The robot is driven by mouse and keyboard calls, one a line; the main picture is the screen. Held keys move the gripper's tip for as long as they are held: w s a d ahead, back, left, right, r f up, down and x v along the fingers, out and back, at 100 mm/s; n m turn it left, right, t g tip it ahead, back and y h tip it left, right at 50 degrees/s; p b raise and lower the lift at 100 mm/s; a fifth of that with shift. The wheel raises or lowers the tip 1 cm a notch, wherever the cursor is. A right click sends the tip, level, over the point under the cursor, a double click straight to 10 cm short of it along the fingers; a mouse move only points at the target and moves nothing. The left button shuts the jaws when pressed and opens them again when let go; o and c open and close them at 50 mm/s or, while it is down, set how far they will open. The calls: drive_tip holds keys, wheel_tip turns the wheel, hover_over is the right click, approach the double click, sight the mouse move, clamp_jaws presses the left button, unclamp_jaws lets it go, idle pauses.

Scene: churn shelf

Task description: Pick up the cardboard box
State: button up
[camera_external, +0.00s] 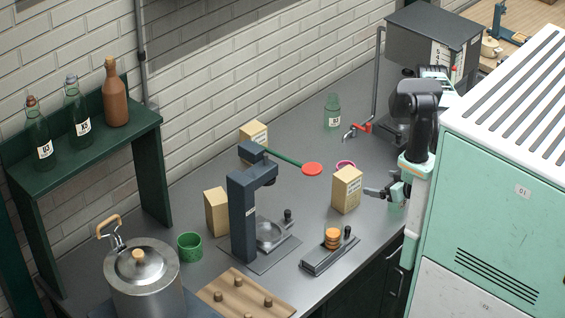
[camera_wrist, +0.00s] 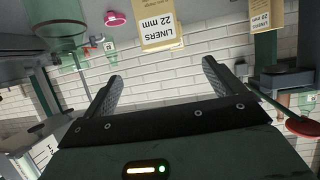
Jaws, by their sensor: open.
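Three tan cardboard boxes stand on the grey counter in the external view: a near one (camera_external: 347,190) beside my gripper, one at the back wall (camera_external: 253,134), and one on the left (camera_external: 217,211). My gripper (camera_external: 372,192) is just right of the near box, apart from it, with its fingers pointing toward it. In the wrist view, the open fingers (camera_wrist: 161,80) are spread with nothing between them. A box labelled "22 mm" (camera_wrist: 160,32) appears beyond the gap, partly cut by the top edge. Another box labelled "20 mm" (camera_wrist: 265,18) is at upper right.
A dark press stand (camera_external: 242,215) and a red disc on a green handle (camera_external: 312,169) are left of the near box. A pink ring (camera_external: 346,163) is behind it. A small tray with orange discs (camera_external: 332,238) is in front. A green bottle (camera_external: 332,112) stands farther back.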

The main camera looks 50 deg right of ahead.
sight(356, 178)
drive_tip(key=b+x, duration=0.9)
drive_tip(key=x, duration=0.2)
drive_tip(key=shift+s+f, duration=0.15)
drive_tip(key=shift+w+f+b, duration=0.1)
drive_tip(key=shift+w+b, duration=0.3)
drive_tip(key=shift+w, duration=0.25)
drive_tip(key=p+x, duration=0.2)
drive_tip(key=x, duration=0.2)
drive_tip(key=shift+w, duration=0.25)
drive_tip(key=shift+w+f, duration=0.25)
drive_tip(key=shift+f, duration=0.05)
drive_tip(key=c, duration=1.2)
drive_tip(key=shift+r, duration=0.1)
